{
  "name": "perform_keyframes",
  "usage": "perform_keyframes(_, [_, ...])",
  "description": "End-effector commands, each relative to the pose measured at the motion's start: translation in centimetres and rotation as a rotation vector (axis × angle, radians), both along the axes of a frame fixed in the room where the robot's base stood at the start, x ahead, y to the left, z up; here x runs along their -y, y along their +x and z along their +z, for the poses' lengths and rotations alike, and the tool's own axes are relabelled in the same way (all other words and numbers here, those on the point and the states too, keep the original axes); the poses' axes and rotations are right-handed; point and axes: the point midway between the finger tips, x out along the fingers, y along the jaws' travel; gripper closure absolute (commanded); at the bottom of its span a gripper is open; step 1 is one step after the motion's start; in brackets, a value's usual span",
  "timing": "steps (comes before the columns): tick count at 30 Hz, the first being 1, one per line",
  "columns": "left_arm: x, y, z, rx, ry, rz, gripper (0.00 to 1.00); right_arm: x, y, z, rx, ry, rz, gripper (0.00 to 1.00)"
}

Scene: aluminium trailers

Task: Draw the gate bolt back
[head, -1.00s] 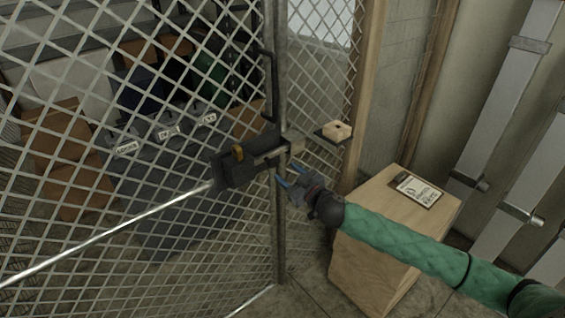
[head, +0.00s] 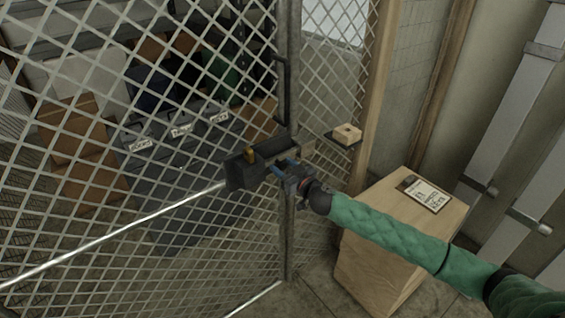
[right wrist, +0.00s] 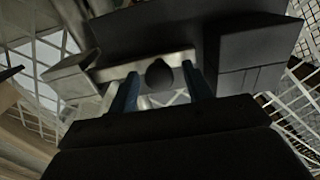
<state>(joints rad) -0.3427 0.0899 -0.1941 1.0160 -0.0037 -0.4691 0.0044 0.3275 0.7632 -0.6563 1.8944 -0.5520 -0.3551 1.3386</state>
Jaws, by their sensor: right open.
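The gate bolt's dark housing (head: 243,171) is fixed on the mesh gate (head: 185,215), with a small brass-coloured piece (head: 250,154) on top. In the right wrist view a silver bolt bar (right wrist: 172,65) runs sideways from the dark housing (right wrist: 250,48) towards a pale metal keeper (right wrist: 80,75). A dark round knob (right wrist: 159,74) stands out from the bar. My right gripper (head: 279,168) is at the bolt, hiding part of it in the head view. Its blue fingers (right wrist: 160,92) are open, one on each side of the knob; contact cannot be told. My left gripper is not in view.
A dark pull handle (head: 284,90) stands on the gate above the bolt. A wooden block (head: 347,134) sits on a small shelf right of the post. A wooden crate (head: 385,245) with a label stands below my right arm. Boxes and bins lie behind the mesh.

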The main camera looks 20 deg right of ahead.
Motion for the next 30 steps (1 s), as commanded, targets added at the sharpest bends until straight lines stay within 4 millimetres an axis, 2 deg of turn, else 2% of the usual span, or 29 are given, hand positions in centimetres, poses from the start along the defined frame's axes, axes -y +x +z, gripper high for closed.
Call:
perform_keyframes(4, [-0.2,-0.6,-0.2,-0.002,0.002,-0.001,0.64,-0.2,0.7,0.1,0.0,-0.001,-0.001,0.5])
perform_keyframes(12, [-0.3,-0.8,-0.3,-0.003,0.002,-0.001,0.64,-0.3,0.8,0.0,0.0,-0.001,0.0,0.5])
perform_keyframes(13, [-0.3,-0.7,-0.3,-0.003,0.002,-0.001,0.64,-0.3,0.8,0.0,0.0,-0.001,0.0,0.52])
perform_keyframes(20, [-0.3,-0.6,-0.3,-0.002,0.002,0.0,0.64,-0.3,0.8,0.0,0.0,-0.001,0.0,0.97])
perform_keyframes(21, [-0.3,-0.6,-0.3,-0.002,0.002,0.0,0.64,-0.2,0.8,0.0,0.0,-0.001,0.0,1.0])
perform_keyframes(25, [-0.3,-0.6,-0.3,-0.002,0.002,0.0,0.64,-0.4,0.7,-0.1,0.0,0.0,0.0,1.0])
perform_keyframes(30, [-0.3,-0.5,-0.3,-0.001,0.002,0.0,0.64,-2.1,0.1,-0.2,-0.001,0.003,0.002,1.0])
